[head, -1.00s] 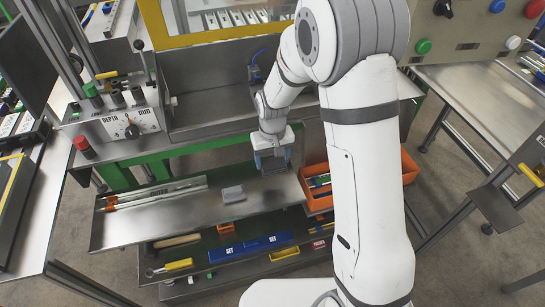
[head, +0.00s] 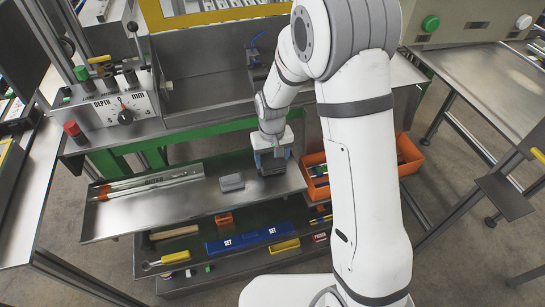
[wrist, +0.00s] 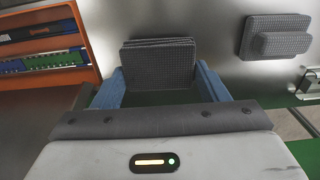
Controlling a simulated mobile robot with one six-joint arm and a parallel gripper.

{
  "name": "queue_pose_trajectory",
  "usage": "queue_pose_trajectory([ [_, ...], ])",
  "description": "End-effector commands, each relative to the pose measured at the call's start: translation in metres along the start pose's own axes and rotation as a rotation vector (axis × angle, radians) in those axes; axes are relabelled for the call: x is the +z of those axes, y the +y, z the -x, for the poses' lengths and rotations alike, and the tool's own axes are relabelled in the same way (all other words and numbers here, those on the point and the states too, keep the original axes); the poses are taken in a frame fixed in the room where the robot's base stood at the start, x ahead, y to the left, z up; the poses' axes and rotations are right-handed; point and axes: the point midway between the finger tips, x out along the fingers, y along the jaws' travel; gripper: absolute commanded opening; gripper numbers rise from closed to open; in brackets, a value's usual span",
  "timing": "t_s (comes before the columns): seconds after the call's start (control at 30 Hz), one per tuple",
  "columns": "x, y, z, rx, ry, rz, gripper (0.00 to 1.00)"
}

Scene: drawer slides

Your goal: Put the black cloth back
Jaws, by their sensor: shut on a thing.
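The black cloth (wrist: 158,65) looks like a folded, dark, ribbed stack in the wrist view. It sits between the two blue fingers of my gripper (wrist: 160,82). In the head view, my gripper (head: 272,155) points down at the right part of the upper metal tray, with the dark cloth (head: 274,168) at its tips. My gripper is shut on this cloth. I cannot tell whether the cloth's underside touches the tray. A lighter grey folded pad (head: 231,182) lies on the tray to the left, apart from the gripper; it also shows in the wrist view (wrist: 277,37).
The upper tray (head: 125,222) holds long metal rods (head: 150,184) at its left. A lower drawer with a blue SET box (head: 248,239) and yellow-handled tools sits below. An orange bin (head: 412,165) stands right, partly behind my arm. The machine bench (head: 215,110) is behind.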

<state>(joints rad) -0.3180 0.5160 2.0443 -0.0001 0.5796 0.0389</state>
Motion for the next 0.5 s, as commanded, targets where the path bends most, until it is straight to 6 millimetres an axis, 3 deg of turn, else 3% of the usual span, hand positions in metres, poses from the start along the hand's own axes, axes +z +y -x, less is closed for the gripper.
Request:
queue_pose_trajectory([
  [0.5,0.0,-0.0005,-0.0079,0.0,0.0,0.001,0.34],
])
